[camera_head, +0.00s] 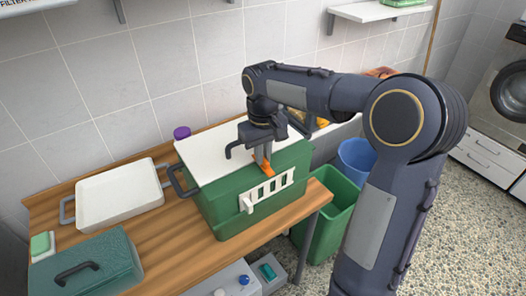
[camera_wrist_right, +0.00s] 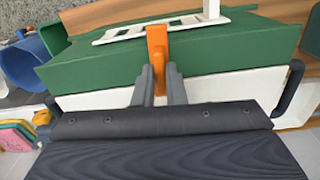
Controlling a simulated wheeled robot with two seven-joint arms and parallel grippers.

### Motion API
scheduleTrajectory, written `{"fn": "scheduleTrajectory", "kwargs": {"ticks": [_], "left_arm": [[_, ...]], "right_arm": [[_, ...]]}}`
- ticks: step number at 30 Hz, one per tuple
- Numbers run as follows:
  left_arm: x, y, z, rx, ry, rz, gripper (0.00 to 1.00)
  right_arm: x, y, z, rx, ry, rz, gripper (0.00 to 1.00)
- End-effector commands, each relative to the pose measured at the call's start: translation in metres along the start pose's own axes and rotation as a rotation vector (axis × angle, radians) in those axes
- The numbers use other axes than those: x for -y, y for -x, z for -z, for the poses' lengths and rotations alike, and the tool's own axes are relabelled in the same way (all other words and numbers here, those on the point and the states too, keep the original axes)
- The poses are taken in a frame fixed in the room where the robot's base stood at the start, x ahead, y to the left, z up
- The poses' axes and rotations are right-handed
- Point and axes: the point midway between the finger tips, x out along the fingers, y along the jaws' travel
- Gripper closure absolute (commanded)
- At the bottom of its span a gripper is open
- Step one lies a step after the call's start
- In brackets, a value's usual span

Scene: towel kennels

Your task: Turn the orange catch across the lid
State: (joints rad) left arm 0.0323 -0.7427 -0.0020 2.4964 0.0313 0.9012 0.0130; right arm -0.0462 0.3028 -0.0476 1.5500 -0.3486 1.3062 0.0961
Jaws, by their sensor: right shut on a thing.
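A green box (camera_head: 222,205) with a white lid (camera_head: 212,152) stands on the wooden table. The orange catch (camera_head: 266,168) sits at the lid's front edge, above a white slotted grille (camera_head: 268,190). My right gripper (camera_head: 262,156) reaches down over the lid and is shut on the catch. In the right wrist view, the two grey fingers (camera_wrist_right: 159,82) are on either side of the orange catch (camera_wrist_right: 157,45), which runs from the white lid (camera_wrist_right: 100,98) onto the green wall. My left gripper is not in view.
A white tray (camera_head: 122,197) and a teal case with a dark handle (camera_head: 92,265) stand left on the table (camera_head: 165,225). A purple item (camera_head: 182,133) is behind the box. A green bin (camera_head: 325,218) and a blue bucket (camera_head: 357,157) stand at the right.

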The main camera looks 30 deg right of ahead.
Motion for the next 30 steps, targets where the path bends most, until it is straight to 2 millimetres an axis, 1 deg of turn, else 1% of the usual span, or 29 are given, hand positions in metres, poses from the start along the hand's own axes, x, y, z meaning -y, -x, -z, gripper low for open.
{"fn": "scheduleTrajectory", "kwargs": {"ticks": [9,23,24,28,30], "left_arm": [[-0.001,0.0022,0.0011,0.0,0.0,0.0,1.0],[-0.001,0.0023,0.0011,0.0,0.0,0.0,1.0],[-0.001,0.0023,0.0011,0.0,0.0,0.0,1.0],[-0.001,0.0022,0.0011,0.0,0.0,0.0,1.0],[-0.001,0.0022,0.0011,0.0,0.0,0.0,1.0]], "right_arm": [[0.0,0.001,0.0005,-0.003,0.086,0.0,1.0],[0.0001,0.0008,0.0005,-0.003,0.096,0.0,1.0],[0.0001,0.0009,0.0006,-0.003,0.096,0.0,0.84],[0.0001,0.0007,0.0004,-0.002,0.095,0.0,0.67],[0.0001,0.0005,0.0003,-0.002,0.095,0.0,0.67]]}}
